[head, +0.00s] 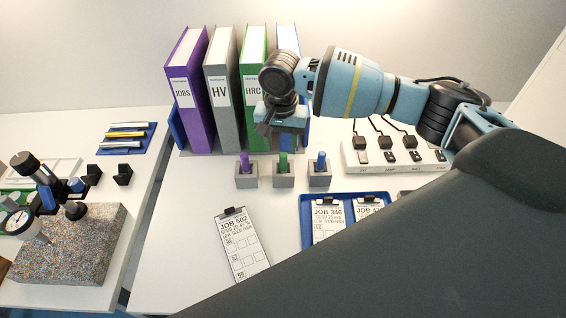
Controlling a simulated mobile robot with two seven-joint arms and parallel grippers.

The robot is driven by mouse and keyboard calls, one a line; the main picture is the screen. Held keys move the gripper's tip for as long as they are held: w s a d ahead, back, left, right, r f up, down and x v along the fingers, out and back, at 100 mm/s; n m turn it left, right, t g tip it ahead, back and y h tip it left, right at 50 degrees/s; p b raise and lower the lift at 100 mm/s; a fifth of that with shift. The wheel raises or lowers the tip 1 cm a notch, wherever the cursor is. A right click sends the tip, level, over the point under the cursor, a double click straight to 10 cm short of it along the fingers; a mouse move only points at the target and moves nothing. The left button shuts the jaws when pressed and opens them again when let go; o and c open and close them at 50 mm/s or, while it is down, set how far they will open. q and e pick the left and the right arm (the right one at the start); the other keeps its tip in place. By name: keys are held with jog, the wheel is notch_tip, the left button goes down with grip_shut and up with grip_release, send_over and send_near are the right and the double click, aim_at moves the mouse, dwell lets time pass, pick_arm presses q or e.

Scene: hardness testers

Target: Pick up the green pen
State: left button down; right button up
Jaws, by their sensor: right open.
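The green pen (283,161) stands upright in the middle one of three small grey block holders (284,178) on the white table. A purple pen (244,162) stands in the holder to its left and a blue pen (321,160) in the one to its right. My right gripper (283,128) is open and empty, above and slightly behind the green pen, apart from it. It is in front of the binders. My left gripper is out of view.
Upright binders (190,90) stand close behind my right gripper. A power strip (395,156) lies to the right. A clipboard (241,245) and a blue tray (305,213) with job cards lie in front. A granite block (75,245) with a dial gauge is on the left table.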

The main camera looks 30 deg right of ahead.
aim_at(283, 154)
jog(key=shift+w+d+f+b, duration=0.1)
jog(key=shift+d+f+b, duration=0.1)
jog(key=shift+f, duration=1.55)
jog(key=shift+d+f+b, duration=0.1)
jog(key=shift+d+f, duration=0.1)
jog(key=shift+f, duration=1.55)
jog(key=shift+c, duration=0.2)
grip_shut()
